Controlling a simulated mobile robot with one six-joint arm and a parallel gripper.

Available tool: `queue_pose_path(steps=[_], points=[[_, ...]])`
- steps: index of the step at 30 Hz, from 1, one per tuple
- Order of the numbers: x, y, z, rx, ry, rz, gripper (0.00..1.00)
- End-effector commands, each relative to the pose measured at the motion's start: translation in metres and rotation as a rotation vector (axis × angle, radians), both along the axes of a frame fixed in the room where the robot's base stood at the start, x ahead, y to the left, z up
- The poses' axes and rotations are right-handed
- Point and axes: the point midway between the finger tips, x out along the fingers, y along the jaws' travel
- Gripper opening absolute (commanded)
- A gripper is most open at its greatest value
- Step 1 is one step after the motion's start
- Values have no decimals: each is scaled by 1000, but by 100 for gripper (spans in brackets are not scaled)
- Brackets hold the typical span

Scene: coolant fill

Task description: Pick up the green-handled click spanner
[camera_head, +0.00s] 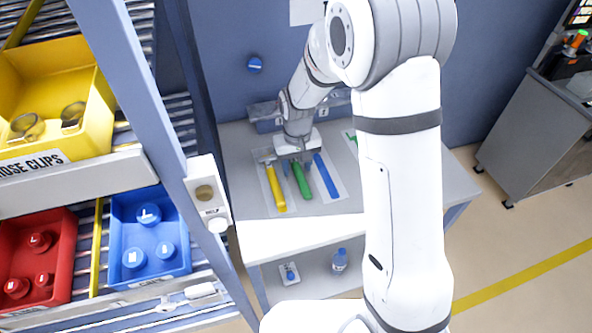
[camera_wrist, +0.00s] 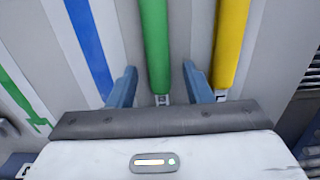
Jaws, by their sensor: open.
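In the wrist view the green handle (camera_wrist: 154,45) runs down between my two fingers. My gripper (camera_head: 296,164) is open above the far part of the green spanner. In the wrist view my gripper (camera_wrist: 160,85) has one blue finger on each side of the green handle, with a gap on both sides. I cannot tell its height above the handle. My gripper hides the spanner's far end in the head view.
A blue upright and a rack with yellow (camera_head: 100,120), red (camera_head: 68,245) and blue (camera_head: 183,262) bins stand at left. A bottle (camera_head: 340,261) stands on the lower shelf.

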Motion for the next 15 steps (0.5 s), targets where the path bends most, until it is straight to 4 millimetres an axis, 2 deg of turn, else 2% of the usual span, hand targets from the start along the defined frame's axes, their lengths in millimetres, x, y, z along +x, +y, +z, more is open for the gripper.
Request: queue_pose_path(steps=[6, 15], points=[[0, 0, -1, 0, 0, -1, 45], [0, -1, -1, 0, 0, -1, 20]])
